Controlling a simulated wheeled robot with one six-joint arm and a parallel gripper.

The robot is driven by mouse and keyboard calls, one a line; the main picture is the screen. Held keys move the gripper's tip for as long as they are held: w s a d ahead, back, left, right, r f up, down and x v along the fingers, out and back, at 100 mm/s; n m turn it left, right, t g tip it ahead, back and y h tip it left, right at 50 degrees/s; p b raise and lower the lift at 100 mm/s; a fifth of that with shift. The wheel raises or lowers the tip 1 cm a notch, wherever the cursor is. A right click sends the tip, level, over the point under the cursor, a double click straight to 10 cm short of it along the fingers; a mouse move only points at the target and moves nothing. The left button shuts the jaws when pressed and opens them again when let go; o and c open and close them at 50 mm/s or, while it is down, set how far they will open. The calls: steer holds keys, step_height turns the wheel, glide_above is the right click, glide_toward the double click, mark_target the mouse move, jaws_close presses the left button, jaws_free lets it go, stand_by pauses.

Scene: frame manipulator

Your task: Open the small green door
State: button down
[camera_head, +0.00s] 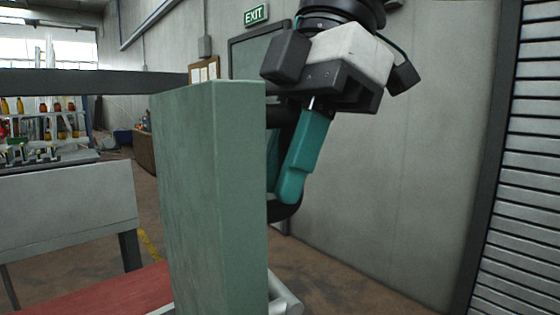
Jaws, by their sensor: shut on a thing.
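The small green door (205,190) stands upright in the middle of the view, close to me. I see it as a tall, narrow pale-green panel with its top edge showing. A black curved handle (286,209) is on its right side, partly hidden by the door and by my fingers. My gripper (290,188) comes down from the upper right, tilted, with teal fingers. It is shut on the black handle. The exact contact between fingers and handle is partly hidden. How far the door stands open cannot be told from this view.
A dark horizontal beam (100,82) runs left from behind the door's top. A grey bench (70,205) and a red surface (110,292) are at left. A pale bar (287,303) is low beside the door. Floor at right is clear up to the wall and slatted shutter (520,170).

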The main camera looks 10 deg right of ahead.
steer(key=shift+d, duration=0.15)
steer(key=c, duration=1.3)
jaws_free()
steer(key=shift+v, duration=3.95)
